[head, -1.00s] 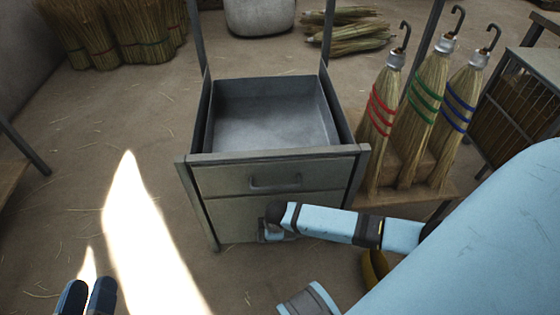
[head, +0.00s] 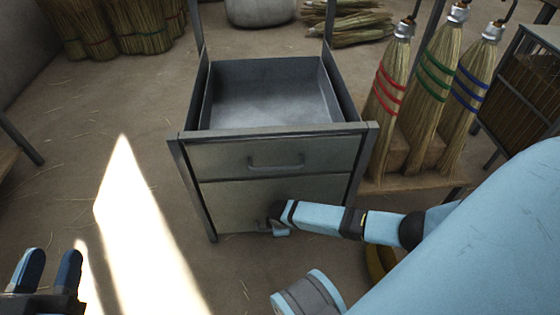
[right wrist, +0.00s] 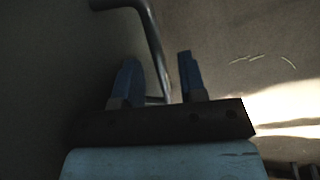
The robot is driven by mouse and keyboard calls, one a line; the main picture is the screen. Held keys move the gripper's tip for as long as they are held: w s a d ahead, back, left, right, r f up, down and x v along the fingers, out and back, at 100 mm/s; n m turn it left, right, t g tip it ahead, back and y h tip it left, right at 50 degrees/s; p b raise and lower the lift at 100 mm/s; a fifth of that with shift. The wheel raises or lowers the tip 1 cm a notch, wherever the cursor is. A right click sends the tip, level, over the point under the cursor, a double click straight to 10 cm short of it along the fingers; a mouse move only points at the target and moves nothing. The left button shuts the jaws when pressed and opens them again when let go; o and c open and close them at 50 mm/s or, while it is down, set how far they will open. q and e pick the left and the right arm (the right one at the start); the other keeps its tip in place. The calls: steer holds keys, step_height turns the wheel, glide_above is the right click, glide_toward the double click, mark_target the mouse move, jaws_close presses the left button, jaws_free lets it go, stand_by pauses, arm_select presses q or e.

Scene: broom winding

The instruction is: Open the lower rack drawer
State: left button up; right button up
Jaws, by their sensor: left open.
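The metal rack (head: 174,180) stands in the middle of the head view. Its lower drawer front (head: 235,208) appears flush with the frame, below the upper drawer (head: 225,155). My right arm reaches in from the right to the lower drawer front. My right gripper (head: 275,228) is mostly hidden behind its own wrist there. In the right wrist view, the bent metal handle (right wrist: 153,38) runs down between the two blue fingers of the right gripper (right wrist: 160,78), which look apart with gaps beside the bar. My left gripper (head: 48,268) is open and empty at the lower left, away from the rack.
Brooms with red (head: 390,85), green (head: 432,85) and blue (head: 472,85) bands stand right of the rack, close to my right arm. Straw bundles (head: 125,30) and a pale sack (head: 260,10) are behind. The floor (head: 90,120) left of the rack is clear.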

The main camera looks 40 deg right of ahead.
steer(key=shift+f, duration=0.2)
jaws_close()
